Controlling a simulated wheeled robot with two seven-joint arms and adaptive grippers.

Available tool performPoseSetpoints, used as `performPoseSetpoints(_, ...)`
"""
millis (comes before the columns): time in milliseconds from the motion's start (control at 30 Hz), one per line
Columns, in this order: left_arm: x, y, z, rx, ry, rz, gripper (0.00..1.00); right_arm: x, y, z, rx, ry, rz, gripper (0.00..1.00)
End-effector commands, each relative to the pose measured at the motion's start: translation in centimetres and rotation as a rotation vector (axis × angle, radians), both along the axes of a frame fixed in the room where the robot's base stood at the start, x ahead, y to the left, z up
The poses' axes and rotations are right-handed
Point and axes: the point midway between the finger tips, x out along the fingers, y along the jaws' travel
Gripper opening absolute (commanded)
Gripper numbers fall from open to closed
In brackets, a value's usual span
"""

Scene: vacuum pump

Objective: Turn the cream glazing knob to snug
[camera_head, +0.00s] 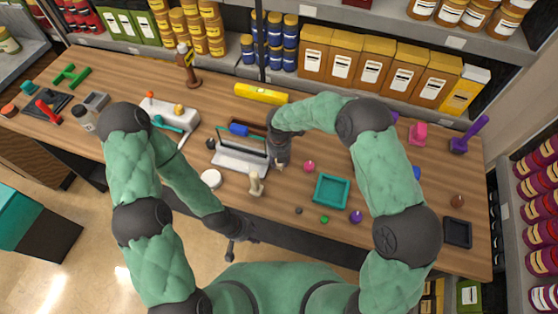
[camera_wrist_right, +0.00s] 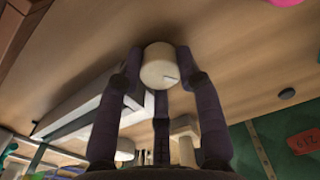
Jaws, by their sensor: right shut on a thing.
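The cream knob (camera_wrist_right: 160,66) is a round disc with a short pale mark on its face, in the upper middle of the right wrist view. My right gripper (camera_wrist_right: 158,75) is shut on it, with dark fingers at its left and right sides. In the head view my right gripper (camera_head: 280,160) points down at the bench beside the white framed fixture (camera_head: 240,160), and mostly hides the knob. My left gripper (camera_head: 241,234) hangs low in front of the bench edge, away from the knob; its fingers are too dark to read.
A cream figure-like piece (camera_head: 257,184) stands just left of my right gripper. A pink knob (camera_head: 309,166) and a teal tray (camera_head: 332,191) lie to its right. A yellow level (camera_head: 261,94) lies behind. Shelves with boxes (camera_head: 370,65) back the bench.

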Motion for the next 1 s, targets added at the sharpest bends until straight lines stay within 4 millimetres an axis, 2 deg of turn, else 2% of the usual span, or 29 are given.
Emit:
performPoseSetpoints(200,0.01,0.0,-0.43,0.0,0.0,0.0,0.4,0.03,-0.02,-0.06,0.0,-0.001,-0.107,0.04)
performPoseSetpoints(500,0.0,0.0,-0.39,0.0,0.0,0.0,0.4,0.03,-0.03,-0.01,0.0,-0.001,-0.114,0.04)
performPoseSetpoints(533,0.0,0.0,-0.39,0.0,0.0,0.0,0.4,0.03,-0.03,-0.01,0.0,-0.001,-0.114,0.45)
performPoseSetpoints(600,0.0,0.0,-0.39,0.0,0.0,0.0,0.4,0.03,-0.03,0.0,0.0,-0.001,-0.113,0.6)
performPoseSetpoints(1000,0.01,0.0,-0.39,0.0,0.0,0.0,0.4,0.07,-0.01,0.44,0.0,-0.002,-0.113,0.6)
